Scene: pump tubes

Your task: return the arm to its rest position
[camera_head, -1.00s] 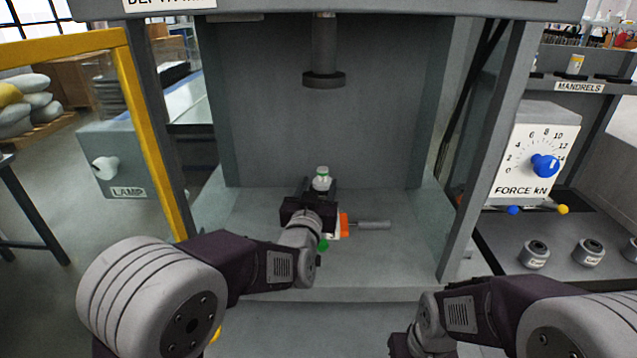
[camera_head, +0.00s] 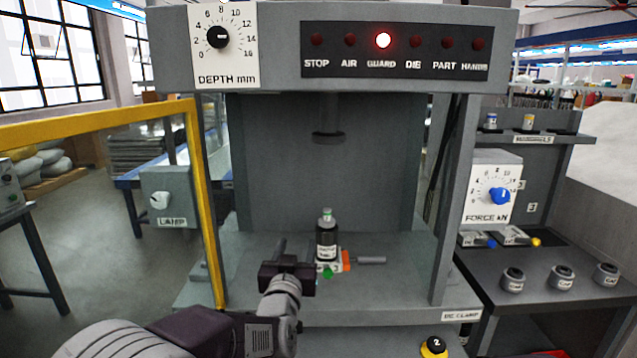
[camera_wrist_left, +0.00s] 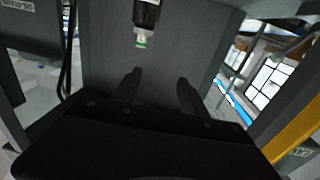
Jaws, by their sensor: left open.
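My left gripper (camera_head: 295,248) is open and empty in the head view, in front of the press bed and left of a dark cylindrical part. The part (camera_head: 326,241) stands upright with a pale label and a green-and-white top. It sits on a small fixture (camera_head: 345,260) with orange and green pieces and a grey rod to the right. In the left wrist view, the two fingers (camera_wrist_left: 158,82) are spread with nothing between them. The dark part (camera_wrist_left: 146,14) shows upside down at the top, beyond the fingertips. My right gripper is not in view.
The press frame has a post (camera_head: 453,200) on the right. A yellow guard frame (camera_head: 205,210) stands open at the left. The ram (camera_head: 328,138) hangs above the bed. A side table (camera_head: 560,310) with several small cylinders is at the right. The guard light (camera_head: 383,40) glows.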

